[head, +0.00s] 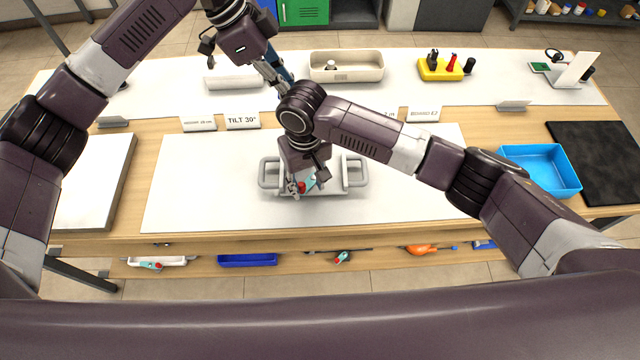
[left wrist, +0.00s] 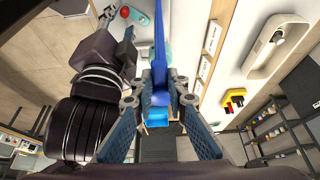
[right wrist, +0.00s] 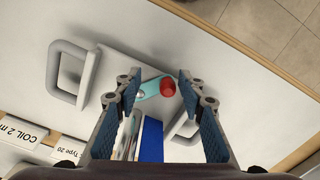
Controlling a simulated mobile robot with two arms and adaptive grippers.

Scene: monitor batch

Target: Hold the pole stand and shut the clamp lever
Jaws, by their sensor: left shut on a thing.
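The pole stand has a grey base with loop handles (head: 355,174) on the white mat, and one handle shows in the right wrist view (right wrist: 62,85). Its blue pole (left wrist: 160,45) passes between the fingers of my left gripper (left wrist: 158,98), shut on it; in the head view my right arm covers much of the pole. The teal clamp lever with a red end (head: 303,187) is low on the stand. My right gripper (right wrist: 155,82) is open above it. The lever (right wrist: 152,88) shows between and beyond its fingertips, with no visible grip.
A blue tray (head: 540,168) and a dark mat (head: 600,160) lie to the right. A beige tray (head: 346,66) and a yellow holder (head: 440,69) stand at the back. A white board (head: 92,180) lies left. Label signs (head: 242,121) stand behind the white mat.

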